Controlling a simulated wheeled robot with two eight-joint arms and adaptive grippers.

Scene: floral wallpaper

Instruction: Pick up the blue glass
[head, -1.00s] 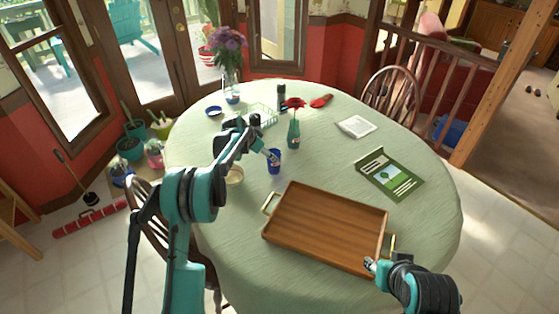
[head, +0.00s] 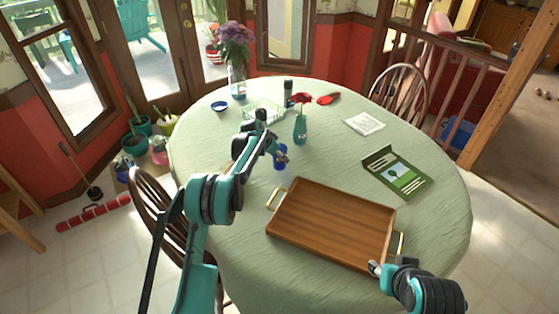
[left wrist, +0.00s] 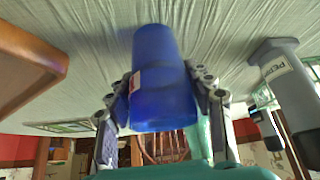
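The blue glass (head: 280,162) stands near the middle of the table, behind the tray. In the left wrist view the blue glass (left wrist: 162,80) fills the middle, with a small red and white mark on its side. My left gripper (head: 283,156) is at the glass. In the left wrist view the fingers of my left gripper (left wrist: 162,98) press on both sides of it. I cannot tell whether the glass is off the cloth. My right gripper (head: 374,268) is by the tray's right front corner, apart from the glass; its finger opening is unclear.
A wooden tray (head: 330,222) lies in front of the glass. Behind it stand a teal vase (head: 300,130) with a red flower, a dark bottle (head: 288,92) and a wire basket (head: 264,108).

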